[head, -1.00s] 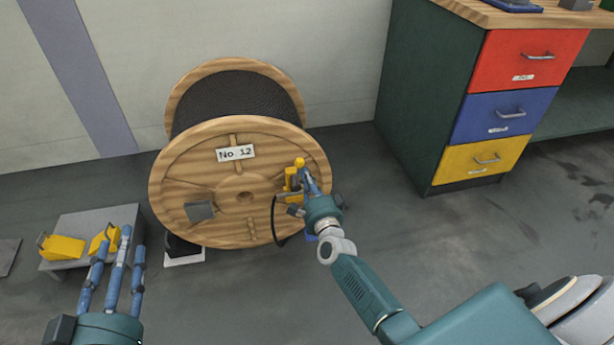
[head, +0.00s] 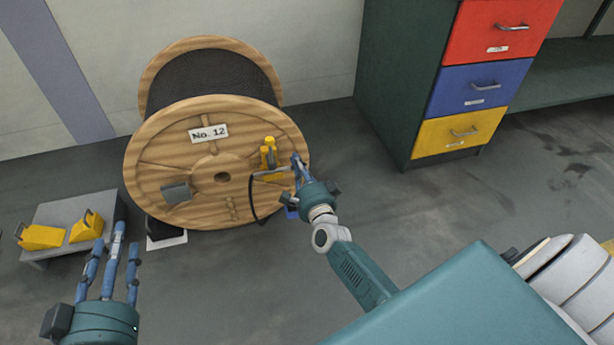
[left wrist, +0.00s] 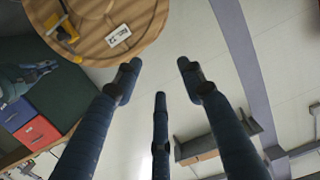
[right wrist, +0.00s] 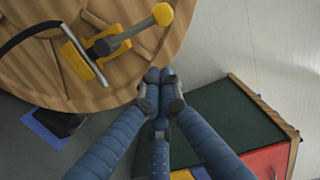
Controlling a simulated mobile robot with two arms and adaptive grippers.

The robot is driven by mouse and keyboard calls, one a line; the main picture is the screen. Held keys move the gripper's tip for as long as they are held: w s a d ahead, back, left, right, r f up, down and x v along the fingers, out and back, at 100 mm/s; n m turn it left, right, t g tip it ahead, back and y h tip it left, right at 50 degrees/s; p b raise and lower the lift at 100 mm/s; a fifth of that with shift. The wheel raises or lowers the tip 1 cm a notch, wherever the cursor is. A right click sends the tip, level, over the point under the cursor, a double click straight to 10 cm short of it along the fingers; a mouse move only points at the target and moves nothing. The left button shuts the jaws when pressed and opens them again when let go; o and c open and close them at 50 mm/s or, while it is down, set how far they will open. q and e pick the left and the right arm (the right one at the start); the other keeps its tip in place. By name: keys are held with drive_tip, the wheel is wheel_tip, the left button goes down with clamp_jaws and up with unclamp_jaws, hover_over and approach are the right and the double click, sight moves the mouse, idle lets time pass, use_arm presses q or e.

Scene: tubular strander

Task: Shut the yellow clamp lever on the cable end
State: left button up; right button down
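The yellow clamp (head: 264,160) sits on the right part of the wooden drum's front face. Its lever, grey with a yellow knob (right wrist: 163,14), points up and right in the right wrist view, away from the clamp's yellow bar (right wrist: 74,62). The black cable end (right wrist: 28,35) runs to that bar; its exact seating is unclear. My right gripper (head: 297,160) is just right of the clamp, apart from the lever; its fingertips are together and empty in the right wrist view (right wrist: 162,80). My left gripper (head: 112,240) is open and empty at lower left.
The drum (head: 215,125) marked No. 12 stands on the floor. A low grey platform (head: 75,208) with yellow blocks (head: 42,236) is at left. A green cabinet (head: 400,90) with coloured drawers stands at right. Floor between drum and cabinet is clear.

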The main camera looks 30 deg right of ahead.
use_arm(q)
drive_tip(key=s+a+f+g+y+p, duration=0.1)
drive_tip(key=s+f+g, duration=0.3)
drive_tip(key=f, duration=0.4)
drive_tip(key=shift+a+f, duration=0.2)
drive_tip(key=shift+a, duration=0.25)
use_arm(e)
drive_tip(key=s+a, duration=0.1)
drive_tip(key=s, duration=0.5)
drive_tip(key=shift+s, duration=0.35)
